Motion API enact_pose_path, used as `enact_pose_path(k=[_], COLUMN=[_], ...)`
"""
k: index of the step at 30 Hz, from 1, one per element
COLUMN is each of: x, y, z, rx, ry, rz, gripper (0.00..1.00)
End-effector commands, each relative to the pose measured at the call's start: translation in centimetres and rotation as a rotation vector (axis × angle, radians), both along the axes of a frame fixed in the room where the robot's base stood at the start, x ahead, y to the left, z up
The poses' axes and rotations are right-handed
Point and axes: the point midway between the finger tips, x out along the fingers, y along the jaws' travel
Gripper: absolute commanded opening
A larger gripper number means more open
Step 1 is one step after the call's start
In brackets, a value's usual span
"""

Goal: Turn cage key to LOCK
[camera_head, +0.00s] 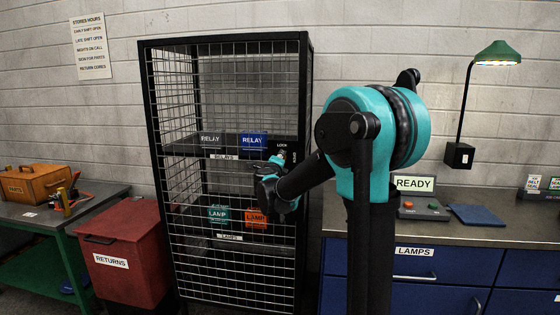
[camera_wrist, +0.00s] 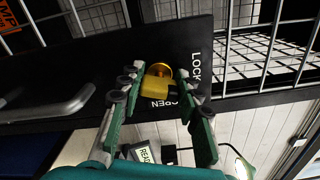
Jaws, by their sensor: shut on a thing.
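The brass-yellow cage key (camera_wrist: 155,88) sits on the black lock plate (camera_wrist: 208,35) of the cage door, in the wrist view. My gripper (camera_wrist: 158,76) has a green finger on either side of the key and is shut on it. The word LOCK is on the plate to the right of the key, and OPEN is below it, partly hidden by the key and a finger. I cannot tell exactly which mark the key points to. In the head view my gripper (camera_head: 282,158) is at the right edge of the cage (camera_head: 309,100); the key is hidden there.
A grey bar handle (camera_wrist: 50,108) is left of the key. Cage shelves hold relay and lamp bins. A red returns bin (camera_head: 128,250) stands left of the cage. The right bench (camera_head: 470,232) carries a READY sign (camera_head: 413,184), a button box and a green lamp (camera_head: 497,55).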

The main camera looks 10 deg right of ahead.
Motion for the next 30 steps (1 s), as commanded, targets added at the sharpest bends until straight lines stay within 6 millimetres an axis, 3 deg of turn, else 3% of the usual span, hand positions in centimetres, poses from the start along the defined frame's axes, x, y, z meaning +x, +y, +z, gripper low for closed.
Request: enact_pose_path(k=[15, 30], x=[0.04, 0.02], y=[0.09, 0.09], z=[-0.16, -0.19], rx=[-0.317, -0.375], ry=[0.103, 0.122], rz=[0.001, 0.001], gripper=[0.05, 0.05])
